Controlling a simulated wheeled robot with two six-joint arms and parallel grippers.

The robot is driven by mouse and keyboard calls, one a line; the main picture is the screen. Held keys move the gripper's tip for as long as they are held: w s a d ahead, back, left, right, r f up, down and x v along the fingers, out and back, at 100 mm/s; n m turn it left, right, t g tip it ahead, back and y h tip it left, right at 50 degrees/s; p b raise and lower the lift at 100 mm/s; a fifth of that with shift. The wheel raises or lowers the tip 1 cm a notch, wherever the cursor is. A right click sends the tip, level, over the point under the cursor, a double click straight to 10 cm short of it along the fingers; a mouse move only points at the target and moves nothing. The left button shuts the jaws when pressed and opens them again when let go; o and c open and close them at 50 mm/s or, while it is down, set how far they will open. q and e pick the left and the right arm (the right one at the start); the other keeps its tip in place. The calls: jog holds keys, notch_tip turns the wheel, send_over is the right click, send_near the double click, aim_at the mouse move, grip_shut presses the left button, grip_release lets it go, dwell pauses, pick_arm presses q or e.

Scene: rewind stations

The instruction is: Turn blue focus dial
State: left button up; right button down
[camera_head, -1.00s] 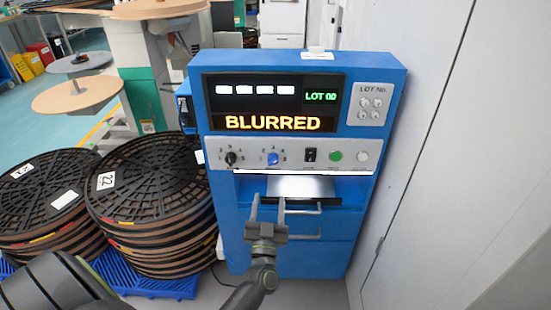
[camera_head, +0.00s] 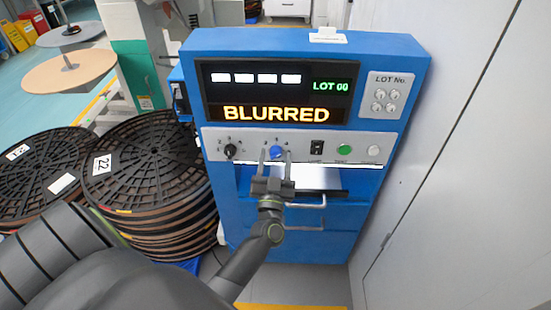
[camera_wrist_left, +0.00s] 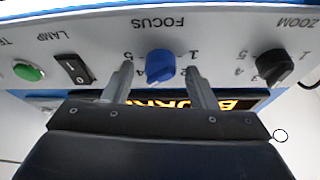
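The blue focus dial (camera_head: 276,153) sits on the grey control panel of the blue machine (camera_head: 217,175), between the black zoom dial and the lamp switch. In the left wrist view the panel appears upside down, and the blue focus dial (camera_wrist_left: 160,65) lies between the two finger lines. My left gripper (camera_head: 275,160) is in front of the dial, fingers pointing at it. In the left wrist view the left gripper (camera_wrist_left: 158,85) is open, with a gap on both sides of the dial. The display (camera_head: 276,114) reads BLURRED. My right gripper is not in view.
The black zoom dial (camera_head: 230,150), lamp switch (camera_head: 316,148) and green button (camera_head: 344,149) share the panel. A tray handle (camera_head: 308,206) juts out below. Stacked black reels (camera_head: 150,170) stand at left, and a white wall (camera_head: 450,140) is close at right.

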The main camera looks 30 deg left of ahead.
pick_arm(q)
jog(key=c, duration=0.9)
jog(key=shift+n, duration=0.4)
jog(key=shift+n+y, duration=0.3)
jog(key=shift+n, duration=0.1)
jog(key=shift+d+n+g+y+p, duration=0.1)
jog(key=shift+n+g+y+p, duration=0.4)
jog(key=shift+n, duration=0.5)
jog(key=shift+n+y, duration=0.3)
jog(key=shift+n, duration=0.4)
jog(key=n+g, duration=0.1)
jog(key=n, duration=0.1)
jog(key=n+g+y+p, duration=0.1)
jog(key=n, duration=0.1)
jog(key=shift+w+d+n+y, duration=0.1)
jog(key=shift+n+y, duration=0.2)
jog(key=shift+n, duration=0.1)
jog(key=shift+n+g+y+p, duration=0.55)
jog(key=shift+n+g, duration=0.45)
jog(key=shift+n, duration=1)
